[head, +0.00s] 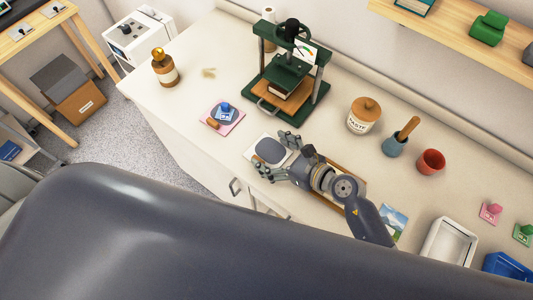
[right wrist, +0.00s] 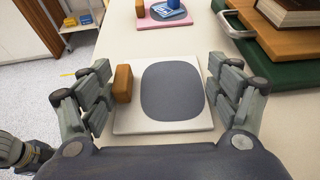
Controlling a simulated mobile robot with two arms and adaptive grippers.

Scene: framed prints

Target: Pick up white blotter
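The white blotter (head: 258,154) is a flat white square with a dark grey rounded pad on it, lying on the pale counter. It also shows in the right wrist view (right wrist: 190,125), between the fingers. A small brown block (right wrist: 123,83) sits at its left edge, close to the left finger. My right gripper (head: 277,156) is open and reaches over the blotter's near side. In the right wrist view the right gripper (right wrist: 160,72) has one finger on each side of the blotter, apart from it. My left gripper does not show in the head view.
A pink square with a blue piece (head: 224,112) lies beyond the blotter. A green press (head: 290,75) stands behind it. A paste jar (head: 363,116), a blue pot (head: 395,146) and a red cup (head: 431,162) stand to the right. The counter's front edge is close.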

